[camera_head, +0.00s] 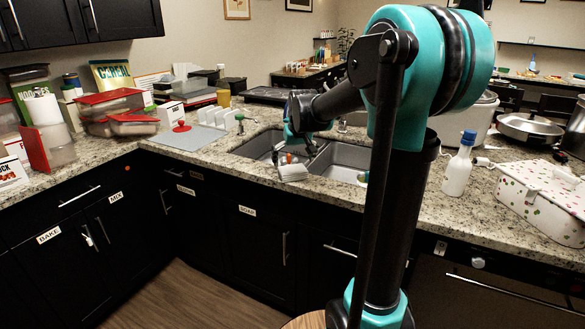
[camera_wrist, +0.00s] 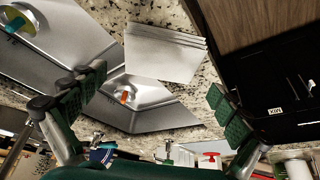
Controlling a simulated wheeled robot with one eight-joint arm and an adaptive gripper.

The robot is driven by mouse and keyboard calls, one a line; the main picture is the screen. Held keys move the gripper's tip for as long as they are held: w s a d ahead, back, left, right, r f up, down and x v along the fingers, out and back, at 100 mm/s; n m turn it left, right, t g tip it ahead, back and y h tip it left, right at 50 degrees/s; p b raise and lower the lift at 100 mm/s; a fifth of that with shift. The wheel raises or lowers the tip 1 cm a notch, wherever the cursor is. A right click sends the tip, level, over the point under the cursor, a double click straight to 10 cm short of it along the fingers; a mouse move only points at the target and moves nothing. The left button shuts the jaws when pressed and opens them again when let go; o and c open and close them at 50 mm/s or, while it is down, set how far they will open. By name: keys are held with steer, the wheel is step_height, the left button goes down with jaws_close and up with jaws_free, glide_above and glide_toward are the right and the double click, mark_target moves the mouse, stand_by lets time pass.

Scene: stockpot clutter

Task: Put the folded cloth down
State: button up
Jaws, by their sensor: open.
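The folded cloth (camera_head: 292,173) is pale grey-white with stacked layers. It lies on the strip of granite counter in front of the sink, near the counter's front edge. My gripper (camera_head: 297,142) is over the sink, just behind and above the cloth. In the wrist view my gripper (camera_wrist: 157,84) has its two green pads wide apart with nothing between them. The cloth is apart from both pads.
The double sink (camera_head: 338,162) is right behind the cloth; an orange item (camera_wrist: 124,97) lies in it. A grey mat (camera_head: 190,136) with a white rack (camera_head: 214,117) is to the left.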

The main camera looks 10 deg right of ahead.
steer(key=v, duration=0.8)
steer(key=s+d+f, duration=0.2)
steer(key=s+f, duration=1)
steer(key=s, duration=0.1)
steer(key=s+d+f+m, duration=0.1)
steer(key=s+d+f, duration=0.1)
steer(key=s+f, duration=1)
steer(key=shift+s+h, duration=0.3)
steer(key=shift+s, duration=0.5)
